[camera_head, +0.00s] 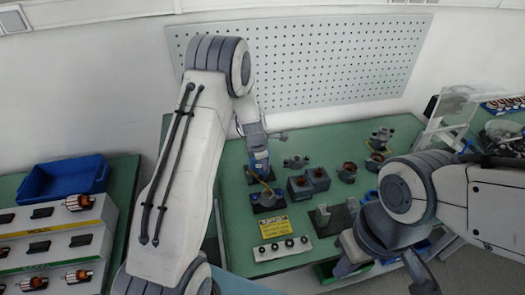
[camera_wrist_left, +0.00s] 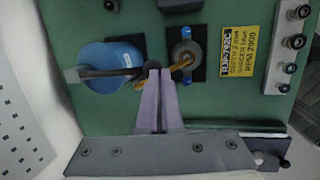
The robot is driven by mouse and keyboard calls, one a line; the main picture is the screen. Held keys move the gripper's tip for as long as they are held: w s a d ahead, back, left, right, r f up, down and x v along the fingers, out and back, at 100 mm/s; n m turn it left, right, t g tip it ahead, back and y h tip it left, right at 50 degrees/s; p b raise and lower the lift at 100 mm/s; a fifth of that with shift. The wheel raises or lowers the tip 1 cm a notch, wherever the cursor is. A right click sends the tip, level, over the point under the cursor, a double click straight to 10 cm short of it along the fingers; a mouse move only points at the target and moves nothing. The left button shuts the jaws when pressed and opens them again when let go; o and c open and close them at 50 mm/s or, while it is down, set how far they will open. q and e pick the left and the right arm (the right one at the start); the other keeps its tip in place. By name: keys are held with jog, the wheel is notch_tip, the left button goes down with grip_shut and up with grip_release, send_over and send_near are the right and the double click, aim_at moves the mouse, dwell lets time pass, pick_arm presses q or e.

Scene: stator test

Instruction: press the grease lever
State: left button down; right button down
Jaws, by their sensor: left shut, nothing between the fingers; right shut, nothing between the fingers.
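The grease dispenser is a blue cylinder (camera_wrist_left: 112,66) on the green bench in the left wrist view, with a dark lever (camera_wrist_left: 105,72) lying across its top. An orange nozzle (camera_wrist_left: 183,65) reaches to a grey round part (camera_wrist_left: 187,52) on a black plate. My left gripper (camera_wrist_left: 154,74) is shut and empty, its tips at the lever's right end; whether they touch it I cannot tell. In the head view the blue dispenser (camera_head: 259,160) stands below my left wrist, and the left fingers are not clear. My right gripper (camera_head: 422,275) is shut and empty, partly seen low at the right.
A yellow label (camera_head: 273,229) and a white strip with dark round pieces (camera_head: 282,248) lie in front. Dark blocks (camera_head: 318,179) and small copper-cored parts (camera_head: 346,170) stand to the right. A blue bin (camera_head: 63,180) is at the far left. A pegboard (camera_head: 300,60) is behind.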

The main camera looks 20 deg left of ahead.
pick_arm(q)
jog(key=shift+s+d+f, duration=0.2)
jog(key=shift+s+f, duration=0.05)
jog(key=shift+f, duration=0.05)
